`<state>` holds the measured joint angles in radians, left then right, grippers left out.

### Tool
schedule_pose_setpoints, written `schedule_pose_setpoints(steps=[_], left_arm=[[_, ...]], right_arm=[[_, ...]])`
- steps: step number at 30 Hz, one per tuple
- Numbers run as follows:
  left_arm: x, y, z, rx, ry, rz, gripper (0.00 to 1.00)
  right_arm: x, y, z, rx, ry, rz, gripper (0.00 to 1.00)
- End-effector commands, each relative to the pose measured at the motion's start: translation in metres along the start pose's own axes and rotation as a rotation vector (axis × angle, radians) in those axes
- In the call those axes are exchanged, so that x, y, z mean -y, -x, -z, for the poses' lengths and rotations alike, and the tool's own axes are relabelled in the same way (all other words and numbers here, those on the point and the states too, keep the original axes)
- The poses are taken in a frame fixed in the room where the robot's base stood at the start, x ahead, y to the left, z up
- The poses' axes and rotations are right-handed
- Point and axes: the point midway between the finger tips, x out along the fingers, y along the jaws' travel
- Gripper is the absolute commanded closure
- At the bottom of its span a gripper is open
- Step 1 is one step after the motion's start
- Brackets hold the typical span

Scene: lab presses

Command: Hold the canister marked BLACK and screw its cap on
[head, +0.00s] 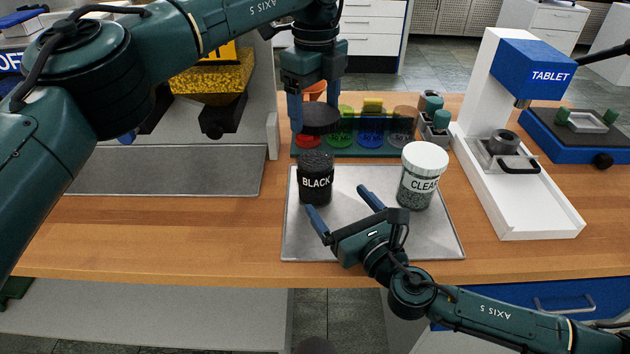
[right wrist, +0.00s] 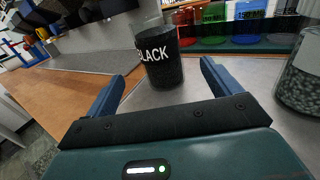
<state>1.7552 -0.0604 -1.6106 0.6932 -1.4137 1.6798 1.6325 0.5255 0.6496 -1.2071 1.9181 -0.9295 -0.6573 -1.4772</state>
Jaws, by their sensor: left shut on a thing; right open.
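The canister marked BLACK (head: 315,184) stands upright on a grey metal tray (head: 375,247), full of black granules, its top uncapped. It also shows in the right wrist view (right wrist: 162,68). My left gripper (head: 316,112) points down and is shut on a black cap (head: 321,119), held above and slightly behind the BLACK canister, apart from it. My right gripper (head: 342,207) is open on the near side of the BLACK canister; in the right wrist view its fingers (right wrist: 163,88) point toward the canister, which stands beyond them, not gripped.
A canister with a white lid (head: 423,174), its label partly reading CLEA, stands on the tray's right. Behind is a rack (head: 352,152) with red, green, blue and clear containers. A white press marked TABLET (head: 530,190) stands right; another press with a grey plate (head: 165,180) stands left.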

Motion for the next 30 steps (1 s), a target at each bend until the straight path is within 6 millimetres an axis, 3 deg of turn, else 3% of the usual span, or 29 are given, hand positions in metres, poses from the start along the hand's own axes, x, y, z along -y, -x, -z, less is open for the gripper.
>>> schedule_pose_setpoints(steps=[9,15,21,30], left_arm=[[0.0,0.0,0.0,0.0,0.0,0.0,0.44],[0.0,0.0,0.0,0.0,0.0,0.0,0.44],[0.0,0.0,0.0,0.0,0.0,0.0,0.44],[0.0,0.0,0.0,0.0,0.0,0.0,0.44]], right_arm=[[-0.001,-0.062,-0.001,0.002,0.001,0.0,0.11],[0.0,-0.09,-0.001,0.002,0.0,0.0,0.11],[-0.001,-0.101,-0.001,0.0,0.0,-0.001,0.11],[0.0,-0.102,0.0,0.0,0.0,0.0,0.12]])
